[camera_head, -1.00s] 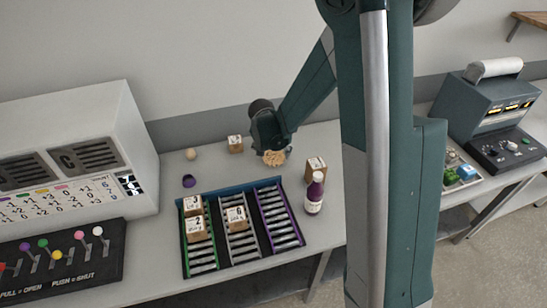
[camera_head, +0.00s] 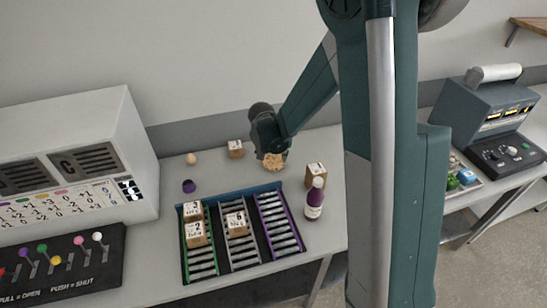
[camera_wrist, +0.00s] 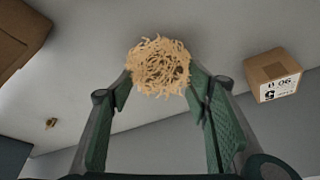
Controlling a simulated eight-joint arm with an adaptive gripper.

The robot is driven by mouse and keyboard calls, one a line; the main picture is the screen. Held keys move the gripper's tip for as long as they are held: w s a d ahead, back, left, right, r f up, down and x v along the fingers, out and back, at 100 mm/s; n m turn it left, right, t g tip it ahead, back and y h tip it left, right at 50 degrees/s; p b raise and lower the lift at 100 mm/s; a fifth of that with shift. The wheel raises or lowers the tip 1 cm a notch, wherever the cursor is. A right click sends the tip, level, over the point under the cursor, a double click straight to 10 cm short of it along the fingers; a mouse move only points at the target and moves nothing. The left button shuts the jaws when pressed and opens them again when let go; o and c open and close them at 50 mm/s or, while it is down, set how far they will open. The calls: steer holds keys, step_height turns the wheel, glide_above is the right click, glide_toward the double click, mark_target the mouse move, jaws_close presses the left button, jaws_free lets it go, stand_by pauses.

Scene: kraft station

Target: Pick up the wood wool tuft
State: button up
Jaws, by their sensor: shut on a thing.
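The wood wool tuft (camera_wrist: 158,66) is a pale, curly, roundish bundle between the fingertips of my gripper (camera_wrist: 158,82) in the wrist view. Both fingers press against its sides. In the head view the tuft (camera_head: 274,161) shows just below my gripper (camera_head: 274,152), over the back part of the table. I cannot tell clearly how far it is above the table top. The fingers are mostly hidden in the head view.
Small boxes stand left (camera_head: 236,149) and right (camera_head: 315,175) of the tuft. A three-lane rack (camera_head: 226,190) holds several boxes. A purple cap (camera_head: 189,186) and a pale ball (camera_head: 191,159) lie left.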

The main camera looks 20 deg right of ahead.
mark_target(274, 156)
step_height(274, 156, up, 9)
steer(key=shift+p, duration=0.35)
steer(key=shift+r, duration=0.1)
stand_by(0.7)
